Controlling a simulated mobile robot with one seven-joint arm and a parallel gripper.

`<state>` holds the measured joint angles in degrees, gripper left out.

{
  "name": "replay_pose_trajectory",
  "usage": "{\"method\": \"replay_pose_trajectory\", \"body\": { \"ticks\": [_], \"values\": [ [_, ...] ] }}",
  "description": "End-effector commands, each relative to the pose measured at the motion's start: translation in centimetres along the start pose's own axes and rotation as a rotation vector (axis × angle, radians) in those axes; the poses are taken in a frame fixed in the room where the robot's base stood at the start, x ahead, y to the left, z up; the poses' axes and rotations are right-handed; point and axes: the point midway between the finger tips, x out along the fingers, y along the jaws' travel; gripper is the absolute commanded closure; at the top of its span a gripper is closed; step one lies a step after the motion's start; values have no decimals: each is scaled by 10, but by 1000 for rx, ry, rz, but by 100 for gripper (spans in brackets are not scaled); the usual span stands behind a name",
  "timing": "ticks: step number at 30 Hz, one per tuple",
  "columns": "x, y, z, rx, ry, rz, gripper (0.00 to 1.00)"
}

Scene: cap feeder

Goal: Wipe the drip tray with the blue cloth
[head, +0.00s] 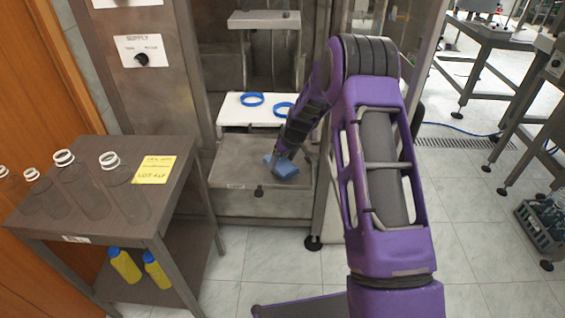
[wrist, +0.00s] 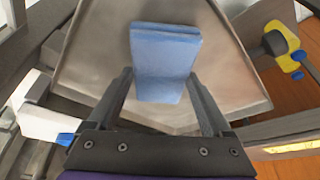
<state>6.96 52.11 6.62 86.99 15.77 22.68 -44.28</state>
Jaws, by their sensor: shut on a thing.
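The blue cloth (head: 286,168) is folded and sits on the right half of the metal drip tray (head: 228,178). It also shows in the wrist view (wrist: 165,60), between the two fingers, with the tray (wrist: 95,60) beneath and around it. My gripper (wrist: 165,95) is shut on the cloth; in the head view my gripper (head: 283,156) reaches down to the tray from the upper right. Whether the cloth presses on the tray or hovers just over it is hard to tell.
A white shelf (head: 234,112) with two blue rings (head: 252,99) is just above and behind the tray. A side table (head: 110,205) with several clear bottles (head: 85,195) and a yellow note (head: 153,170) stands left. Two yellow bottles (head: 125,265) are below.

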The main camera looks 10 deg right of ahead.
Motion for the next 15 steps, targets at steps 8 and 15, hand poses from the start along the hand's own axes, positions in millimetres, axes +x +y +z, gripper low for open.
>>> {"method": "replay_pose_trajectory", "body": {
  "ticks": [8, 15],
  "values": [
    [-30, -4, -17, -2, 5, 2, 68],
    [-50, -7, -27, -2, 6, 3, 68]
  ]
}}
